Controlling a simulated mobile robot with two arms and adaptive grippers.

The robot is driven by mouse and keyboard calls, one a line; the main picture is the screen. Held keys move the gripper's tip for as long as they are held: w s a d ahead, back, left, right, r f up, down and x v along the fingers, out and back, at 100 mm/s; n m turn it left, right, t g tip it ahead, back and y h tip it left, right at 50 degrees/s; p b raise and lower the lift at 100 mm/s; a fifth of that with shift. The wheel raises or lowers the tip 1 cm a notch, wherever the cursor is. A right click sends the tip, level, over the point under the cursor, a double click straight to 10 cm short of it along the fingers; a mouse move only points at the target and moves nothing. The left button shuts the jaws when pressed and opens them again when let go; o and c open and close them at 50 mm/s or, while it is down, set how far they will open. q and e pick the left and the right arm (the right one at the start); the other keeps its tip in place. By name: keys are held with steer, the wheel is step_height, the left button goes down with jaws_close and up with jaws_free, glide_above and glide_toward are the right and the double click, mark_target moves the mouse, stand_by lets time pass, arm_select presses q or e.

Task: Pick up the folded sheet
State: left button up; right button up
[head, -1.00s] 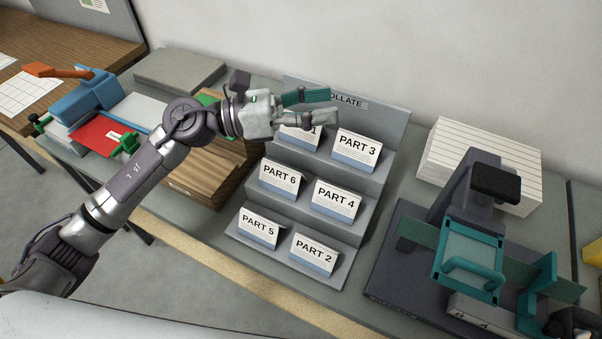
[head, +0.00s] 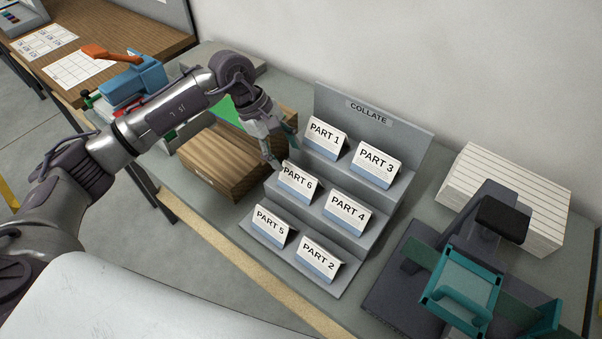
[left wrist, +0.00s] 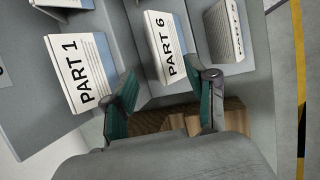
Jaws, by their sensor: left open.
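Several folded sheets stand like small tents on the grey stepped COLLATE rack (head: 388,126). PART 1 (head: 325,137) and PART 3 (head: 375,165) are on the top step. PART 6 (head: 297,182) and PART 4 (head: 347,212) are on the middle one. PART 5 (head: 271,225) and PART 2 (head: 318,258) are on the lowest. My left gripper (head: 284,150) is open and empty, pointing down at the rack's left side near PART 6 and PART 1. In the left wrist view, PART 6 (left wrist: 164,48) shows beyond the gap between its fingers (left wrist: 163,80); PART 1 (left wrist: 80,72) lies left of them.
A teal-handled press (head: 462,285) and a stack of white sheets (head: 508,195) are at the right. A blue tool with an orange lever (head: 135,82) is at the left.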

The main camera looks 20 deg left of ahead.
mark_target(298, 171)
arm_select(q)
steer(key=shift+d+f, duration=0.2)
steer(key=shift+f, duration=0.1)
steer(key=p+x, duration=0.2)
steer(key=x, duration=0.1)
steer(key=p+x, duration=0.1)
steer(key=shift+s+d+f, duration=0.15)
steer(key=shift+s+d, duration=0.15)
steer(key=shift+d, duration=0.25)
steer(key=shift+d+f, duration=0.15)
steer(key=shift+f, duration=0.2)
steer(key=shift+c, duration=0.3)
steer(key=c, duration=1)
